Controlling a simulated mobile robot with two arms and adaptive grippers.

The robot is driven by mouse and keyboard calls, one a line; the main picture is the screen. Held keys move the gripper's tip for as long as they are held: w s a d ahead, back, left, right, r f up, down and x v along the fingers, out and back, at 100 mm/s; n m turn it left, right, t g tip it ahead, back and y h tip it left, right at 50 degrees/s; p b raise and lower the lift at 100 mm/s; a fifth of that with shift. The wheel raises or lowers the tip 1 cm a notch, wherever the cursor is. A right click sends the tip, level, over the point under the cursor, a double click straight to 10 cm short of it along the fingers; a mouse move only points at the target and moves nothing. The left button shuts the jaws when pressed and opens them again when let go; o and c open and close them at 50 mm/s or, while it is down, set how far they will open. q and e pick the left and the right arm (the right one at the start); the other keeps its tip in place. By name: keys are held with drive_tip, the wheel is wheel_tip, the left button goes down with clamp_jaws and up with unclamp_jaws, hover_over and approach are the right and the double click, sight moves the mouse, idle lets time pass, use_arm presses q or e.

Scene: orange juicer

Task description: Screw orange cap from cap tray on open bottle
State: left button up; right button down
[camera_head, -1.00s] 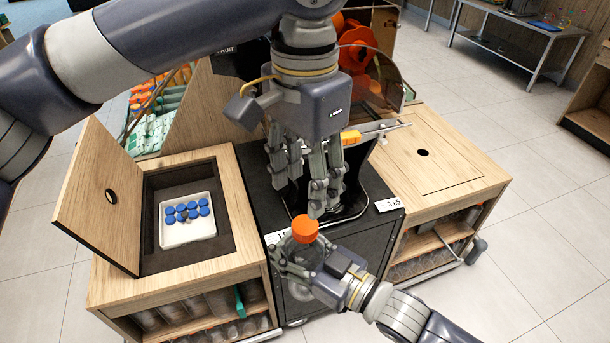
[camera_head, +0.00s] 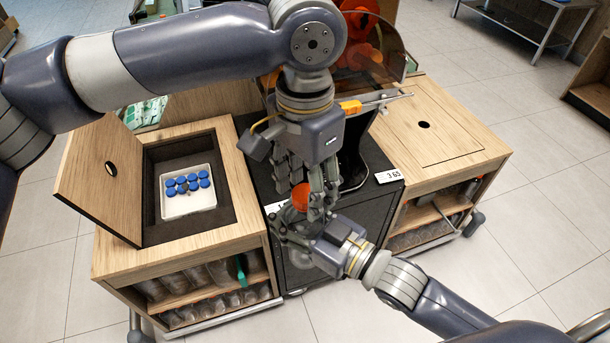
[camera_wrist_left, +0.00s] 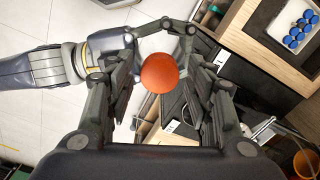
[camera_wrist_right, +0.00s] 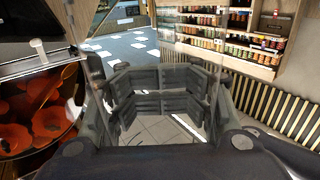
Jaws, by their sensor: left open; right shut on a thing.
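My right gripper (camera_head: 300,240), coming from the lower right in the head view, is shut on a clear bottle (camera_head: 300,260), which is mostly hidden by the fingers. An orange cap (camera_head: 300,197) sits at the bottle's top; whether it is threaded on cannot be told. My left gripper (camera_head: 306,190) points down from above, open, with its fingers on both sides of the cap. In the left wrist view the cap (camera_wrist_left: 160,73) lies between the open fingers, with gaps on both sides. The right wrist view shows the right fingers (camera_wrist_right: 160,92) close together; the bottle is hard to make out there.
A white cap tray (camera_head: 190,209) with several blue caps sits in the open compartment of the left wooden cabinet (camera_head: 110,258). Its lid (camera_head: 100,178) stands open. The black juicer stand is behind the grippers; the right cabinet (camera_head: 440,130) has a clear top.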

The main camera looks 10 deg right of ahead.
use_arm(q)
drive_tip(key=shift+c, duration=0.6)
drive_tip(key=c, duration=1)
drive_tip(key=m, duration=0.8)
drive_tip(key=o, duration=1.2)
drive_tip(key=shift+o, duration=0.2)
